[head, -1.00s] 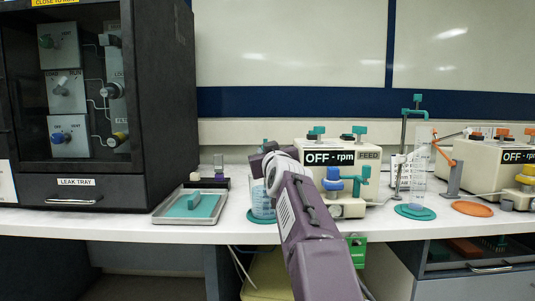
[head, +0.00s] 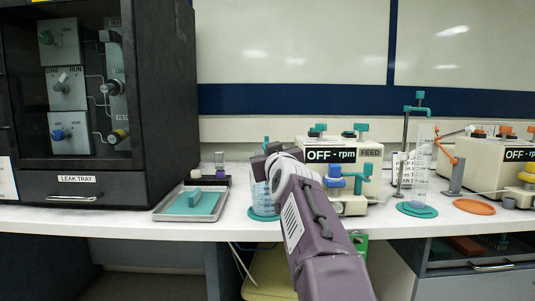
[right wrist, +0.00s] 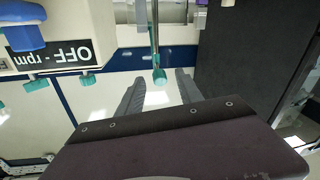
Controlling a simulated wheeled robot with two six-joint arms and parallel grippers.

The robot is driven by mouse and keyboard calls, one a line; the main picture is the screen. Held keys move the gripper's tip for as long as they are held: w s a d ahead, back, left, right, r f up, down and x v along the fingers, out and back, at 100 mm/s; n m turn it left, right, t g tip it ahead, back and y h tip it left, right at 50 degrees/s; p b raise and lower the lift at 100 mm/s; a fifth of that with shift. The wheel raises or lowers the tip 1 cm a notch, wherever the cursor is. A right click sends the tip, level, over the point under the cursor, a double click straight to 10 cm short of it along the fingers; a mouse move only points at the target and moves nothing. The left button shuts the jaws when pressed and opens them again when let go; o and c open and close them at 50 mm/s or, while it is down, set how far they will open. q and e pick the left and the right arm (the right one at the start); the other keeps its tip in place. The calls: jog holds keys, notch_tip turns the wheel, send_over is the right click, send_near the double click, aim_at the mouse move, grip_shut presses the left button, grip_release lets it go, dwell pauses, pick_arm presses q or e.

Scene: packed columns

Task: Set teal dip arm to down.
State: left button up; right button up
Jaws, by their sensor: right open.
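A thin metal rod with a teal rounded tip (right wrist: 159,76) shows in the right wrist view; I take it for the teal dip arm. Its teal top also shows in the head view (head: 266,141), behind my right gripper and above a clear beaker (head: 262,200) on a teal disc. My right gripper (right wrist: 160,84) is open, with the teal tip between its two grey fingers. I see no grip on it. In the head view my right wrist hides much of the rod. My left gripper is not in view.
The FEED pump box (head: 345,180), reading OFF - rpm, stands just right of my right gripper. A teal-clamped stand (head: 406,130) and clear cylinder (head: 423,165) are further right. A metal tray (head: 162,215) and dark cabinet (head: 170,100) are left.

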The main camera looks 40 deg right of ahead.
jog(key=v, duration=0.5)
jog(key=shift+s+a, duration=0.2)
jog(key=shift+s, duration=0.1)
